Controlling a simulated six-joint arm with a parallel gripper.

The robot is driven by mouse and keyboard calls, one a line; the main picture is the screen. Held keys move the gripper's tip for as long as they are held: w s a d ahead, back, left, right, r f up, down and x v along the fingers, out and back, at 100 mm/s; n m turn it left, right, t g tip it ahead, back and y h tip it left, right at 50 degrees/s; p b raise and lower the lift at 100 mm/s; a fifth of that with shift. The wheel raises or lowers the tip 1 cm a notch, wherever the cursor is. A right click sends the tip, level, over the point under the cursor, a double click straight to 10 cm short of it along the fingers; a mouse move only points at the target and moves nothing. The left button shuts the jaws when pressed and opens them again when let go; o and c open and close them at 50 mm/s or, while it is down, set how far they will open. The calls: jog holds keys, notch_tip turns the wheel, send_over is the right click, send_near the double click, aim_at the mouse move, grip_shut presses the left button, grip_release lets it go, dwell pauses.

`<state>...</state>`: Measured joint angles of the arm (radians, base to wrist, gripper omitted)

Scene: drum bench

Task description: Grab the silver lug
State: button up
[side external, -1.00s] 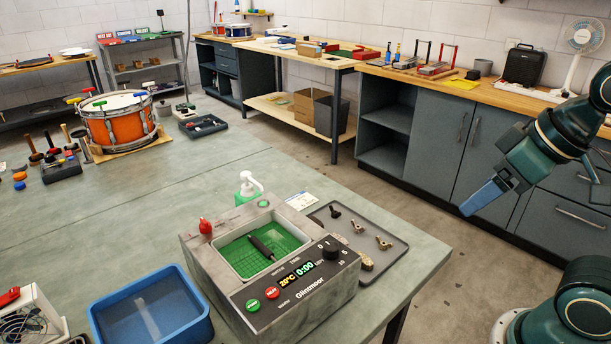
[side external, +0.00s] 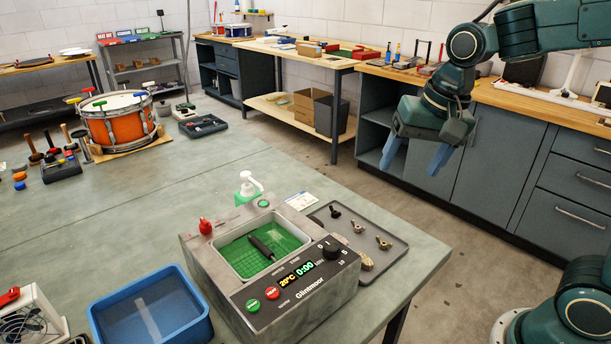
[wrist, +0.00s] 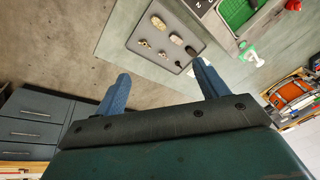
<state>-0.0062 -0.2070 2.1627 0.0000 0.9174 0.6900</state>
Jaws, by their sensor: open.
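A grey tray (side external: 398,262) lies at the right end of the bench with several small metal parts. In the wrist view, two pale oval lugs (wrist: 158,23) (wrist: 175,38) and a dark one (wrist: 191,51) form one row. I cannot tell for certain which pale lug is the silver one. A second row has two metallic wing-shaped pieces (wrist: 143,43) (wrist: 162,54) and a black one (wrist: 178,63). In the side view the grey machine hides part of the lug row. My gripper (side external: 415,160) is open and empty, well above and behind the tray, blue fingers pointing down.
The grey machine (side external: 325,287) with a green-lined basin stands right beside the tray. Bare floor lies beyond the bench's right edge. Cabinets (side external: 490,160) line the wall.

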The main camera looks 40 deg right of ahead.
jog(key=w+f+m+g, duration=0.3)
jog(key=w+f+m, duration=0.6)
jog(key=w+f, duration=0.3)
jog(key=w, duration=0.2)
jog(key=shift+w+a+f+m, duration=0.2)
jog(key=shift+w+f+m, duration=0.1)
jog(key=shift+w, duration=0.1)
jog(key=shift+f, duration=4.3)
jog(key=shift+f, duration=2.6)
jog(key=c, duration=1.1)
